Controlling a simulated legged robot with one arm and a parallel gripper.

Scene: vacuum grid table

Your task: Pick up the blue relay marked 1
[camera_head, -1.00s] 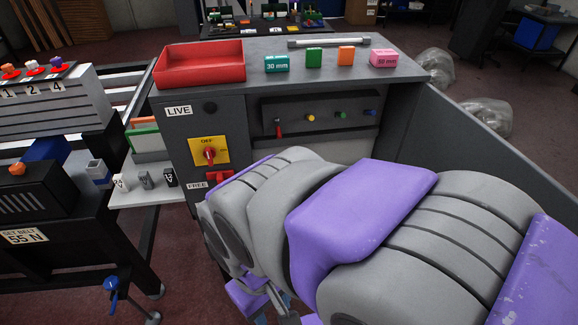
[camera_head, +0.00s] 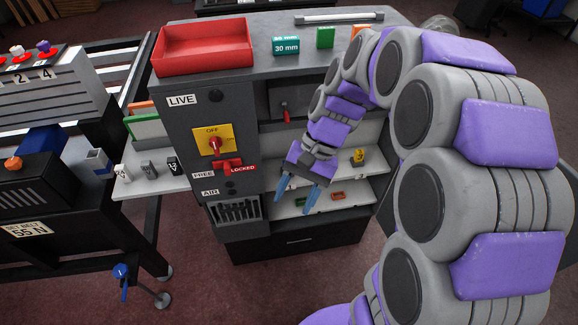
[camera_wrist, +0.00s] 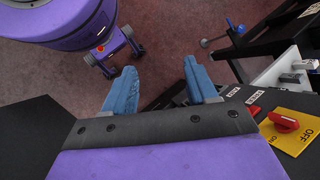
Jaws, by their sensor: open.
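I cannot make out the blue relay marked 1 in either view; my arm covers part of the cabinet's shelves. A yellow relay marked 3 (camera_head: 358,157) stands on the upper shelf, right of my gripper. My gripper (camera_head: 294,205) points down in front of the cabinet's open shelves, its two blue fingers apart and empty. In the wrist view my gripper (camera_wrist: 160,66) is also open, with only floor and part of my own body beyond it.
The cabinet (camera_head: 180,140) carries a red switch (camera_head: 214,146) and a red lever (camera_head: 228,165) beside LOCKED. On the lower shelf lie a green piece (camera_head: 300,201) and an orange-red piece (camera_head: 338,195). A red tray (camera_head: 203,48) and a teal 30 mm block (camera_head: 286,46) stand on top.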

